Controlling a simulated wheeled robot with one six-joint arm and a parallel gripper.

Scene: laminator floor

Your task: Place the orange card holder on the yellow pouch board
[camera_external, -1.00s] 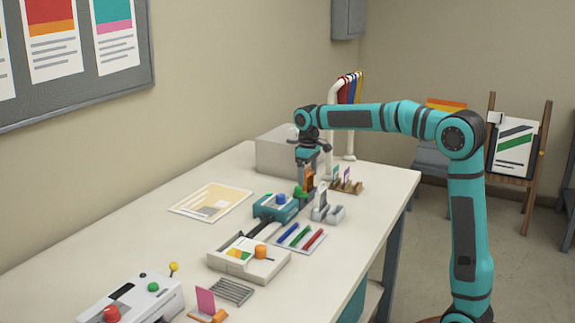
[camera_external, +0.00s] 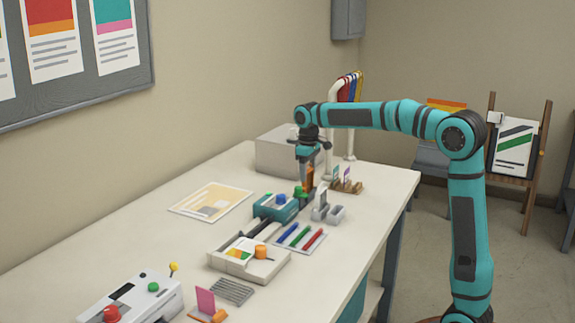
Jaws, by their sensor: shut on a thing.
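My gripper (camera_external: 308,180) points down over the far part of the table, shut on a small upright orange piece (camera_external: 309,173), which I take for the orange card holder. Its lower end is close to the far end of the teal device, and I cannot tell whether it touches anything. The fingers are small and partly hidden. The yellow pouch board (camera_external: 197,209), a pale sheet with a yellow panel, lies flat on the table to the left of my gripper, with nothing standing on it.
A teal device (camera_external: 268,208) with blue and green knobs stands between gripper and board. A grey box (camera_external: 275,155) is behind. Grey holders (camera_external: 322,212) and a wooden card rack (camera_external: 347,187) are right. A pink card on an orange base (camera_external: 206,302) stands in front. The left table is clear.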

